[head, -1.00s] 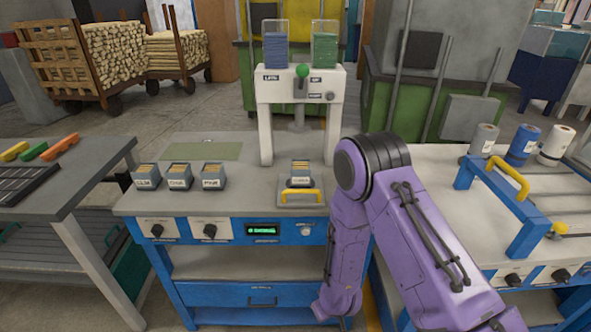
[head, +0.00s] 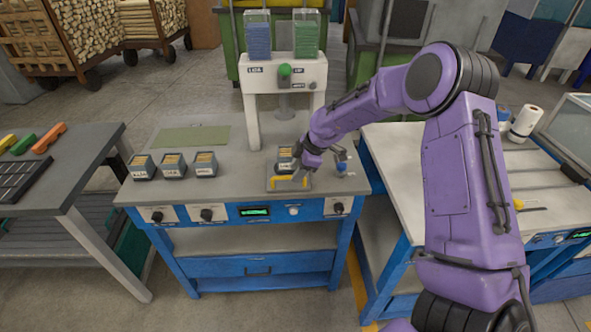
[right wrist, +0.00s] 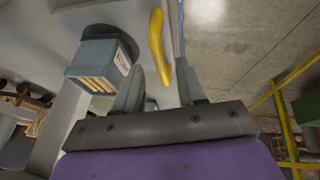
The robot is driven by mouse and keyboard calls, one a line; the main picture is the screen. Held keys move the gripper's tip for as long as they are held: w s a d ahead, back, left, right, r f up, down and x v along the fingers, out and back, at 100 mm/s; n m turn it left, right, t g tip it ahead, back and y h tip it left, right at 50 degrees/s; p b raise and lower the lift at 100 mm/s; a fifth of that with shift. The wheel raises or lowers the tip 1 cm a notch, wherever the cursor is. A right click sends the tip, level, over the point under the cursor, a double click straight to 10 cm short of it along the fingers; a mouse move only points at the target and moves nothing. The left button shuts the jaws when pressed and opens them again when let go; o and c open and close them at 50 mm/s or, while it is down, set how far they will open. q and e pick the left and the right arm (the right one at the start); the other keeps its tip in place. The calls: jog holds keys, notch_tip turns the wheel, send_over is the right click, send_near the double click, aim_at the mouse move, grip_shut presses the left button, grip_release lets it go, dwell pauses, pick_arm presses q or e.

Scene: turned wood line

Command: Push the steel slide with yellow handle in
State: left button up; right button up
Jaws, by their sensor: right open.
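The steel slide (head: 271,187) lies at the front of the blue workbench's grey top, with its yellow handle (head: 288,182) facing the front edge. A grey holder with wooden pieces (head: 286,154) stands on or just behind the slide, partly hidden by my wrist. My right gripper (head: 298,174) is low over the handle, open. In the right wrist view the yellow handle (right wrist: 158,45) shows beyond and between the two spread fingers (right wrist: 158,88); contact cannot be told. The holder (right wrist: 98,66) shows to their left. My left gripper is not in view.
Several grey holders (head: 173,165) stand left on the bench top. A white gantry (head: 252,105) with a green knob (head: 284,71) rises behind the slide. A small blue object (head: 341,154) is right of my gripper. A second bench (head: 395,165) stands at right.

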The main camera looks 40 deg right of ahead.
jog(key=shift+x, duration=0.9)
grip_shut()
jog(key=shift+w, duration=0.1)
